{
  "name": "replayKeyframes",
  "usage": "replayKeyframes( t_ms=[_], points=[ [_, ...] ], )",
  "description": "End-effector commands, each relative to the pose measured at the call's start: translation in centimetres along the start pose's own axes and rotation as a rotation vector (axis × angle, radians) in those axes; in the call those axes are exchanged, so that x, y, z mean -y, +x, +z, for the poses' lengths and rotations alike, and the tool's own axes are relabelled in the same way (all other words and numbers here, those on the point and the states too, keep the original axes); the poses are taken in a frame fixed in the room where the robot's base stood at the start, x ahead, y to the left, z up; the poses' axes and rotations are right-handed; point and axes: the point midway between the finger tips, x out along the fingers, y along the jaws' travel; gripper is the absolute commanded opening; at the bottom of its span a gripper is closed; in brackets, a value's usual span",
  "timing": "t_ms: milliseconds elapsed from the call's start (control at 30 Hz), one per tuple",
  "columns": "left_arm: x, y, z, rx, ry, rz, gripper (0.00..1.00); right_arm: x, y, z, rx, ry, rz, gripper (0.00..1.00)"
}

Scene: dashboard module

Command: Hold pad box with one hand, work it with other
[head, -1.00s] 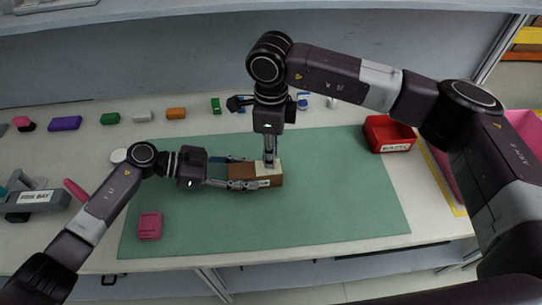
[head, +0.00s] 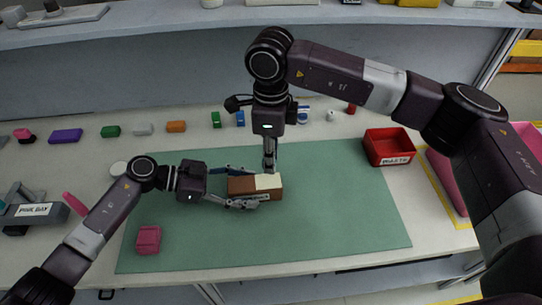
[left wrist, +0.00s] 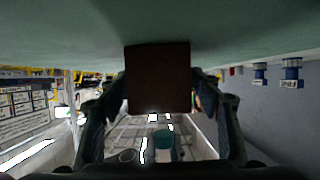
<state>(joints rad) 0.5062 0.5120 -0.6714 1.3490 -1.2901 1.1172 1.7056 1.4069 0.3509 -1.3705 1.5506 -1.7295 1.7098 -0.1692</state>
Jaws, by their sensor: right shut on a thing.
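The pad box (head: 241,187), a brown block with a cream right end, lies on the green mat (head: 330,215). My left gripper (head: 243,186) reaches in from the left with a finger along each long side of the box. In the left wrist view the box's dark end (left wrist: 158,78) sits between its spread fingers, with a small gap visible at the right. My right gripper (head: 269,172) points down at the cream end's far edge, its fingers close together and shut on the box there. Its exact grip is too small to tell.
A pink block (head: 148,240) lies at the mat's left front. A red labelled bin (head: 388,147) stands at the mat's right back corner. Several small coloured blocks line the table's back. A grey labelled stand (head: 35,213) is at the far left. The mat's right half is clear.

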Motion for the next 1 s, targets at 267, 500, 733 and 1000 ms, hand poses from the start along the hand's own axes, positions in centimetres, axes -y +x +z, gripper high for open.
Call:
replayKeyframes(
  t_ms=[267,500,733,1000],
  points=[
    [0.1,-1.2,0.0,0.001,0.0,-0.003,0.59,0.0,0.0,0.0,0.0,0.0,0.0,0.0],
    [0.1,-5.2,0.1,0.002,0.001,-0.003,0.59,0.0,0.0,0.0,0.0,0.0,0.0,0.0],
    [0.1,-7.4,0.1,0.001,0.0,-0.001,0.59,0.0,0.0,0.0,0.0,0.0,0.0,0.0],
    [0.1,-7.7,-0.5,0.0,0.0,0.0,0.59,0.0,-0.5,0.0,0.0,0.0,0.0,0.0]
  ],
)
